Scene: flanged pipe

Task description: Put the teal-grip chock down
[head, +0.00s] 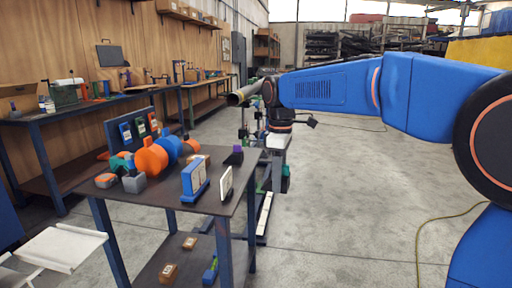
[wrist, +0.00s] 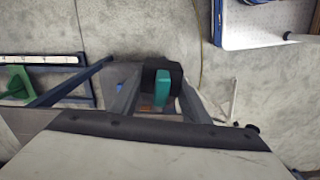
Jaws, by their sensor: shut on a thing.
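My gripper (wrist: 161,98) is shut on the teal-grip chock (wrist: 162,88), a dark block with a teal strip, seen between the two grey fingers in the wrist view. Grey concrete floor shows around and beyond the chock.
A dark table (head: 150,203) holds orange and blue discs (head: 152,158), upright cards (head: 194,178) and a dark purple-topped block (head: 233,156). Blue frame bars (wrist: 70,84) stand left in the wrist view. Open floor lies to the right.

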